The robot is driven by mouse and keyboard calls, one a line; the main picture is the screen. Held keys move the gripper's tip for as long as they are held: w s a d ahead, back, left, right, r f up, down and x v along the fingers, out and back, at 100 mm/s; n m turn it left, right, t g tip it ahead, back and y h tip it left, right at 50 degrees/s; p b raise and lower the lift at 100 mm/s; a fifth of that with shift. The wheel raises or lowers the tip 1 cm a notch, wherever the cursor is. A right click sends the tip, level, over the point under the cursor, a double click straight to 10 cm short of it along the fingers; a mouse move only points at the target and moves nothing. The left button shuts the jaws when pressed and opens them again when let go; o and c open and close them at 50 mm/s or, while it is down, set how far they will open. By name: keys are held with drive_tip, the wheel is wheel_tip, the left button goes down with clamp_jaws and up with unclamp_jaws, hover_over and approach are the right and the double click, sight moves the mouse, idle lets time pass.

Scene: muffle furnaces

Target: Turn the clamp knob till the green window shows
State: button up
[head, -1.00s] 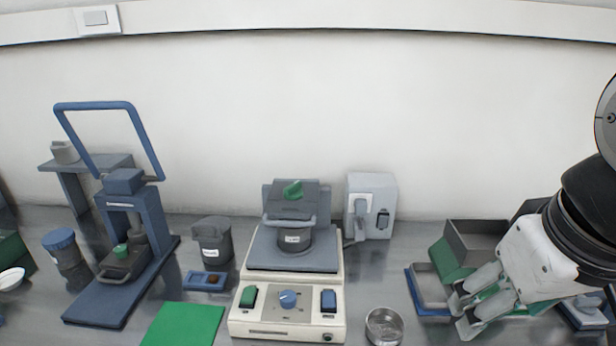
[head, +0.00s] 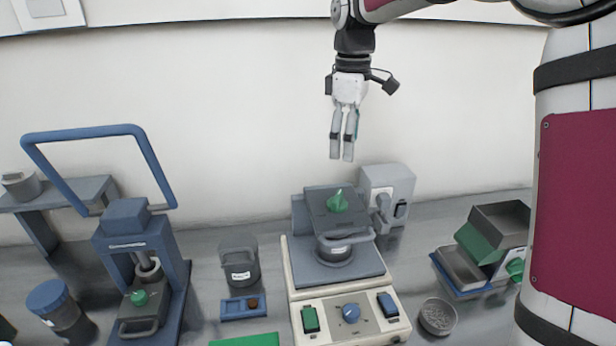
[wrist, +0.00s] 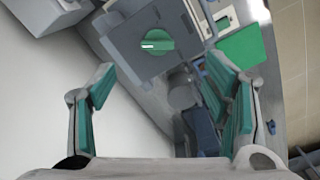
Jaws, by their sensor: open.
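A green knob (head: 338,201) sits on top of a dark grey clamp plate (head: 318,212), above a grey jar (head: 334,248) on the cream machine in the middle. In the wrist view the knob (wrist: 157,44) has a white bar mark running across it. I cannot make out a green window. My gripper (head: 342,158) points down in front of the wall, above the knob and apart from it. In the wrist view my gripper (wrist: 158,82) has its fingers spread with nothing between them, and the knob lies beyond the fingertips.
The cream machine has a blue dial (head: 351,313) on its front panel. A grey box (head: 388,185) stands behind right. A blue press (head: 130,240) with a tall handle stands left. A lidded grey pot (head: 239,262), a metal dish (head: 437,316) and trays (head: 462,270) stand nearby.

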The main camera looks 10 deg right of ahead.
sight(339, 197)
drive_tip(key=f, duration=0.4)
drive_tip(key=f+p, duration=0.1)
drive_tip(key=f, duration=0.4)
drive_tip(key=w+f+p, duration=0.1)
drive_tip(key=f, duration=0.4)
drive_tip(key=shift+w+a, duration=0.1)
drive_tip(key=shift+a, duration=0.2)
drive_tip(key=shift+c, duration=0.6)
